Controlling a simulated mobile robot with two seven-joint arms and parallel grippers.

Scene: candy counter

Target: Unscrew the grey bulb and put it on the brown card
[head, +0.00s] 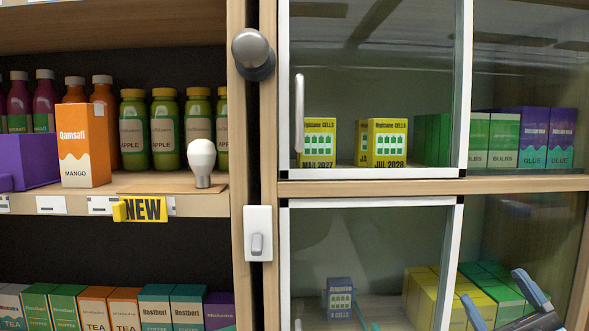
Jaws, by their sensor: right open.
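The grey bulb (252,50) is a round, dark grey shape mounted at the top of the wooden post, its dark base towards the post. A white bulb (202,155) stands upright on the left shelf, at the right end of what looks like the thin brown card (150,188). The card lies flat near the shelf's front edge and is hard to tell from the wood. My right gripper (502,300) is at the bottom right, open and empty, in front of the lower cabinet, well below and right of the grey bulb. My left gripper is not in view.
A white switch (258,234) is on the post below the grey bulb. Glass doors (380,60) with a white handle (299,115) cover boxes on the right. Bottles (164,130), an orange carton (82,145) and a purple box (30,160) crowd the left shelf.

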